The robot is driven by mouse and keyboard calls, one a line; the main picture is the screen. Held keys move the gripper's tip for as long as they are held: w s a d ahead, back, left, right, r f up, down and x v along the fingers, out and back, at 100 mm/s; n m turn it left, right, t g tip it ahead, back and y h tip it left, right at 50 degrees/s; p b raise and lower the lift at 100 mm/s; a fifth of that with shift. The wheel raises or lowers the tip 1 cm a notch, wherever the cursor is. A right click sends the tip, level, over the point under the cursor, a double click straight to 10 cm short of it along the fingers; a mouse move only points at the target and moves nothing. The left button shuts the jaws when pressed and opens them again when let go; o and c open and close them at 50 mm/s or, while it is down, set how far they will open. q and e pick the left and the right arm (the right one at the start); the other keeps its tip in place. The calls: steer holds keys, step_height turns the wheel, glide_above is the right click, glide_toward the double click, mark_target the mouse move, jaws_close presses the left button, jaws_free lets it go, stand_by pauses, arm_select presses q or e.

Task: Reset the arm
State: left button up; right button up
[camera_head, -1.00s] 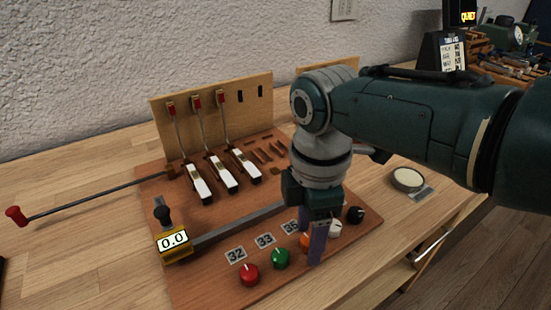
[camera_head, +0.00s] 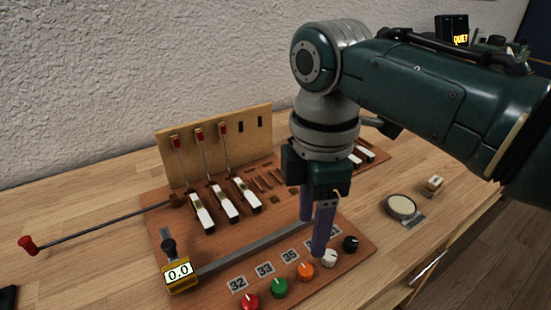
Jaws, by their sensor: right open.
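My right gripper (camera_head: 312,235) hangs down over the right part of a brown wooden board (camera_head: 215,255), fingers apart with nothing between them. Its fingertips show just above the orange knob (camera_head: 305,272) and white knob (camera_head: 329,257) in the picture; I cannot tell whether they touch anything. My right arm (camera_head: 430,90) comes in from the right and hides part of the board's back. A long thin rod with a red end knob (camera_head: 28,245) sticks out to the left of the board. My left gripper is not in view.
The board carries white key levers (camera_head: 225,203), a slide rail (camera_head: 250,248) with a yellow display reading 0.0 (camera_head: 180,273), and red, green (camera_head: 279,288) and black knobs. A round pale dish (camera_head: 401,207) and small block (camera_head: 433,184) lie right.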

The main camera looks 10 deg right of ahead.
steer(key=s+a+f+m+t+y+p, duration=0.1)
steer(key=s+f+m+y, duration=0.15)
steer(key=s+m, duration=0.6)
steer(key=s+d+r+m+t+h+p, duration=0.1)
steer(key=s+d+r+m, duration=0.25)
steer(key=s, duration=0.25)
steer(key=s+d+r+m+t+h, duration=0.1)
steer(key=s+d+r+m, duration=0.1)
steer(key=s+d+m, duration=0.3)
step_height(320, 180, up, 39)
steer(key=s+n+p, duration=0.1)
steer(key=p, duration=3.7)
steer(key=shift+s+a+f+t, duration=0.15)
steer(key=shift+s+a+t, duration=0.1)
steer(key=shift+t, duration=0.05)
steer(key=shift+f, duration=0.1)
steer(key=shift+s+d, duration=0.1)
